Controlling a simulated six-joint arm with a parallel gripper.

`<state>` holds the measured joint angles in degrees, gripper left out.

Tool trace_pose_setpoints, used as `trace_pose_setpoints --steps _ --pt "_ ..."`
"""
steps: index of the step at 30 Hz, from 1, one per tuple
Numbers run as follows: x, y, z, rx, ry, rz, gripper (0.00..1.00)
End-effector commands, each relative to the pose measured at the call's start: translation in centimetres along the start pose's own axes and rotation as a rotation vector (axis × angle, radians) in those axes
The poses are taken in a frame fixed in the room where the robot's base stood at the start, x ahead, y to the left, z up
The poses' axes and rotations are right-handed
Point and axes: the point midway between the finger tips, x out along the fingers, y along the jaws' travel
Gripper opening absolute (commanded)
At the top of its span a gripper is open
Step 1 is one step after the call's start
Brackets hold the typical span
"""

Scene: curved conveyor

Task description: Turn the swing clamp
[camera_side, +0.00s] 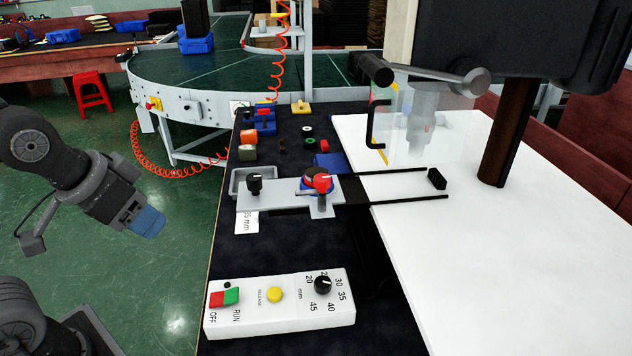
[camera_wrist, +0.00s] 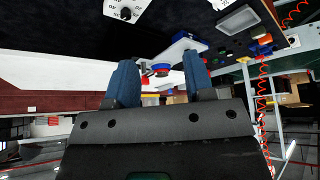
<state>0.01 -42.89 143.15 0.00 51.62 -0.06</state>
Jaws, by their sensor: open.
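The swing clamp (camera_side: 318,183) appears to be the piece with a red and blue round top and a grey lever, on a light grey plate (camera_side: 277,194). The lever points down toward the front of the plate. My gripper (camera_side: 148,221), with blue fingers, hangs in the air left of the bench, well apart from the clamp. In the wrist view the clamp (camera_wrist: 161,69) shows small and distant in the gap between the two blue fingers of my gripper (camera_wrist: 160,66). The fingers are apart and nothing is held.
A white control box (camera_side: 280,302) with buttons and a dial lies at the bench front. A black knob (camera_side: 254,184) stands left of the clamp. Two black rods (camera_side: 410,199) run right over a white board (camera_side: 510,260). Small coloured parts lie behind. A clear guard (camera_side: 412,125) stands back right.

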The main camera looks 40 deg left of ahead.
Motion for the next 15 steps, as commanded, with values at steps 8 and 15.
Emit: trace_pose_setpoints --steps 8,15 --pt "-1.1 0.8 -6.1 -0.083 -0.083 0.009 0.6" --pt "0.1 2.8 -15.3 -0.224 -0.217 -0.002 0.6"
